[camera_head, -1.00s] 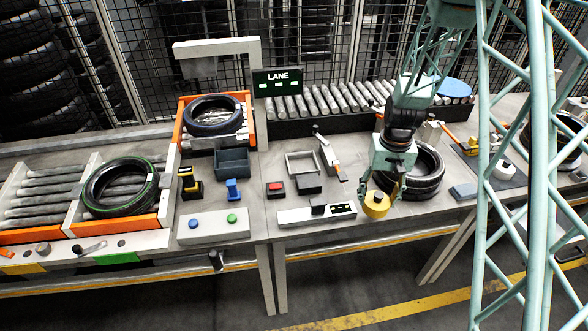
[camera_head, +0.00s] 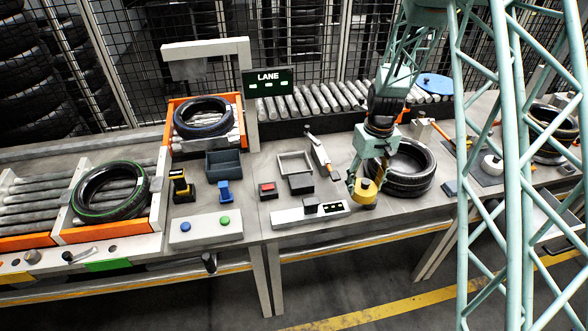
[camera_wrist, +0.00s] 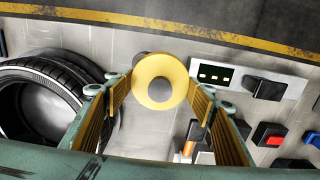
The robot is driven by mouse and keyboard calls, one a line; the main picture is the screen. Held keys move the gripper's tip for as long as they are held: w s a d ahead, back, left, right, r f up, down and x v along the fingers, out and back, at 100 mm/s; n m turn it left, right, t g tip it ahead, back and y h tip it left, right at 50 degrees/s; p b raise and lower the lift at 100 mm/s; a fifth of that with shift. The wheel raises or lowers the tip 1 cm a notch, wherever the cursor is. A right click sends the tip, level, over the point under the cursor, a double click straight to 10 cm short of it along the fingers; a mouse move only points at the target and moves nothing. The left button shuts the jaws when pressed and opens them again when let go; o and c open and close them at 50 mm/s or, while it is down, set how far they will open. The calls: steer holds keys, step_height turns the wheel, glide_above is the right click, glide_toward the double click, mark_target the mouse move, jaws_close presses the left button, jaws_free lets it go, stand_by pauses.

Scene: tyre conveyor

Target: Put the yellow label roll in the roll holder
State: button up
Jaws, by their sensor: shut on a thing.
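The yellow label roll (camera_head: 366,190) is between the fingers of my gripper (camera_head: 364,184), near the front of the bench and left of a black tyre. In the wrist view the yellow roll (camera_wrist: 160,72) shows its round face with a grey core. My gripper (camera_wrist: 160,92) is shut on it, with one finger on each side. A dark grey piece shows just under the roll in the head view; I cannot tell whether it belongs to the roll or the bench. I cannot tell for sure which item is the roll holder.
A black tyre (camera_head: 402,168) lies close right of my gripper. To the left are a white panel with green lights (camera_head: 290,216), a red button box (camera_head: 268,190), an open grey tray (camera_head: 294,162) and a lever (camera_head: 318,155). A white roll (camera_head: 493,164) stands at the right.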

steer(key=w+a+r+n+b, duration=0.1)
steer(key=w+a+n, duration=0.3)
steer(key=w+n, duration=0.45)
steer(key=w+a+r+n+b, duration=0.15)
steer(key=w+a+n, duration=0.35)
steer(key=w, duration=0.6)
steer(key=a+n, duration=0.1)
steer(key=w+a+n+b, duration=0.1)
steer(key=a+n, duration=0.3)
steer(key=shift+w+r, duration=0.1)
steer(key=shift+w, duration=0.2)
steer(key=s+a+r+n+b, duration=0.1)
steer(key=a+n, duration=0.5)
steer(key=a, duration=0.6)
steer(key=shift+s+r+n, duration=0.35)
steer(key=shift+s+r, duration=0.05)
steer(key=shift+r, duration=0.05)
steer(key=shift+f+b, duration=0.65)
steer(key=shift+f, duration=2.5)
steer(key=shift+f, duration=1.85)
